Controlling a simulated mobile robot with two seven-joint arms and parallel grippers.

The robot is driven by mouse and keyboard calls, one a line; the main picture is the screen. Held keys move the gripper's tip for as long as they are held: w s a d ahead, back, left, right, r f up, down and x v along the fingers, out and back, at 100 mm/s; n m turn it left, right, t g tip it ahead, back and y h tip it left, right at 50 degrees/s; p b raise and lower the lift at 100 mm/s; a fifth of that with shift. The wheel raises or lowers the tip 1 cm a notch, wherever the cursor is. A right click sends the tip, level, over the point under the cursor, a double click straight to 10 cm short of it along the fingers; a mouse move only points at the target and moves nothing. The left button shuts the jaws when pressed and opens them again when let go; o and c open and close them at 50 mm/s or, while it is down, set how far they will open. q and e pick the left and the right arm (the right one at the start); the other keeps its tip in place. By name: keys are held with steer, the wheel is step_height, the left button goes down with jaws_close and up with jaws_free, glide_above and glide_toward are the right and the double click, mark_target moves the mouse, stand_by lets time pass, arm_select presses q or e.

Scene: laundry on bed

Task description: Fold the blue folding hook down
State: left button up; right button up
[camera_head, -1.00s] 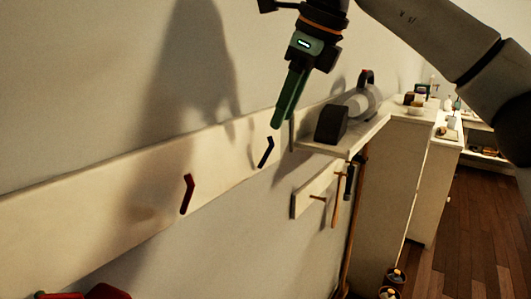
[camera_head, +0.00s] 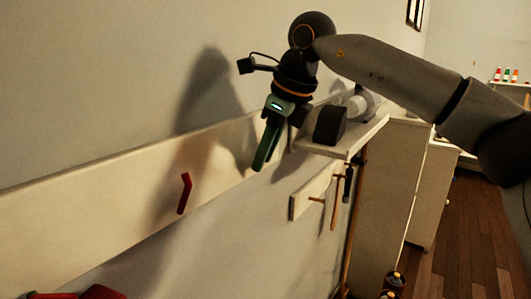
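My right gripper (camera_head: 258,165) comes in from the right with its green fingers pointing down in front of the white wall board (camera_head: 110,190). The fingers are seen side-on and overlap, so I cannot tell whether they are open or shut. The dark blue hook is not visible now; my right gripper covers the place where it showed earlier. I cannot tell whether the fingers touch it. A red hook (camera_head: 184,193) on the same board stands to the left, its top bent. My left gripper is not in view.
A shelf (camera_head: 345,143) with a dark block (camera_head: 329,125) and a grey device is just right of my gripper. Below it is a small rack (camera_head: 312,194) with wooden pegs. A red object (camera_head: 90,292) lies at the bottom left.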

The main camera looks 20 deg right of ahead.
jaws_close()
stand_by(1.1)
